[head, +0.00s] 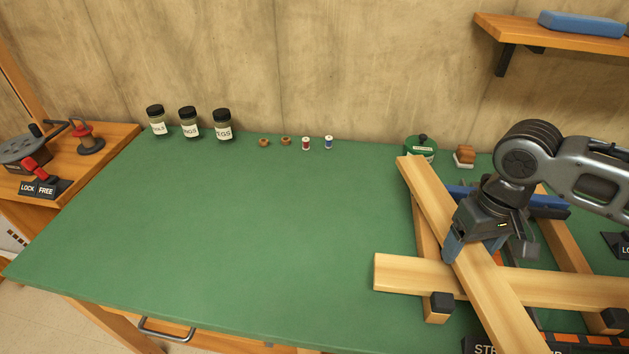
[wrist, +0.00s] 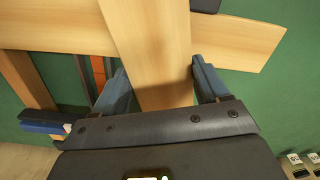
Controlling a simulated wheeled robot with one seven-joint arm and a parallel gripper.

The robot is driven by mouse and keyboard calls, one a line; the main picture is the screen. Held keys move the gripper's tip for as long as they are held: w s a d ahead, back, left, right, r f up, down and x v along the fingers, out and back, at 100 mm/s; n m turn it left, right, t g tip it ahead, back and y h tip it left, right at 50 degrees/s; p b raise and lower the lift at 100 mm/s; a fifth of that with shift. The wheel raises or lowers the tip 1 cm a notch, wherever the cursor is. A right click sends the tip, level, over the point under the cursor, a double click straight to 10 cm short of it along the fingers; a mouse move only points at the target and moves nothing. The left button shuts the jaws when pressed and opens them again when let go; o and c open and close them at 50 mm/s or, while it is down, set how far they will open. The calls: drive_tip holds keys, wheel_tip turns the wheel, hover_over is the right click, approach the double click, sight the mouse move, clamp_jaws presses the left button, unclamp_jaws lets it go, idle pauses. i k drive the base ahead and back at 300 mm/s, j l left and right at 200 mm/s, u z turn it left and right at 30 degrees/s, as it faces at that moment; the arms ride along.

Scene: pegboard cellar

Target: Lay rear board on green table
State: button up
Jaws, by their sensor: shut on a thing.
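My gripper (head: 474,247) is shut on a long pale board (head: 428,190), taken to be the rear board. Its blue fingers sit on either side of this board, which also shows between them in the wrist view (wrist: 150,45). The held board slants from the back of the green table (head: 240,220) down past the lower picture edge. It crosses above a second pale board (head: 410,273), which lies across the front of a wooden rack (head: 566,240). Whether the two boards touch cannot be told.
The left and middle of the green table are clear. Jars (head: 189,123), two small brown rings and spools (head: 306,143) line its back edge. A green tin (head: 420,148) stands near the held board's far end. A shelf (head: 560,38) hangs at upper right.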

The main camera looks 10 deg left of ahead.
sight(214, 219)
drive_tip(key=j, duration=2.3)
